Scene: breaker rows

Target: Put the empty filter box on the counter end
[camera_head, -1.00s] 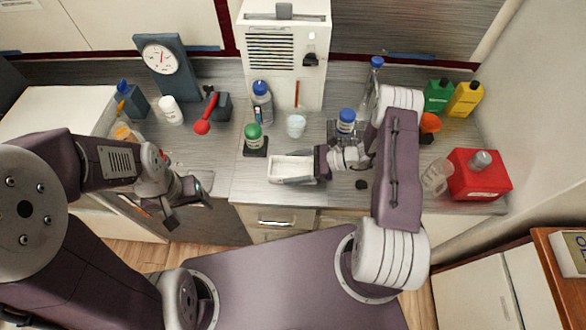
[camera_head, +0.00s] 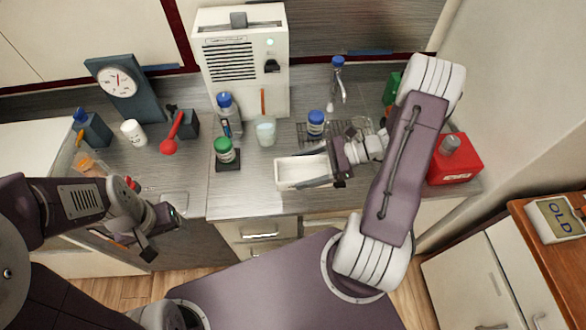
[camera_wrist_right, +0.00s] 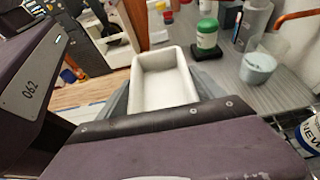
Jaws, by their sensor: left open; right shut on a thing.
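The empty filter box is a white open-topped box (camera_head: 301,174) near the front edge of the counter (camera_head: 243,196) in the head view. Its bare inside shows in the right wrist view (camera_wrist_right: 163,80). My right gripper (camera_head: 338,165) is shut on the box at its right end. Whether the box touches the counter I cannot tell. My left gripper (camera_head: 162,230) is open and empty, at the left in front of the counter, well apart from the box.
A green-capped bottle (camera_head: 224,152), a cup (camera_head: 266,130) and a blue-capped jar (camera_head: 316,123) stand behind the box. A white machine (camera_head: 240,70) stands at the back. A red container (camera_head: 455,160) is at the right.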

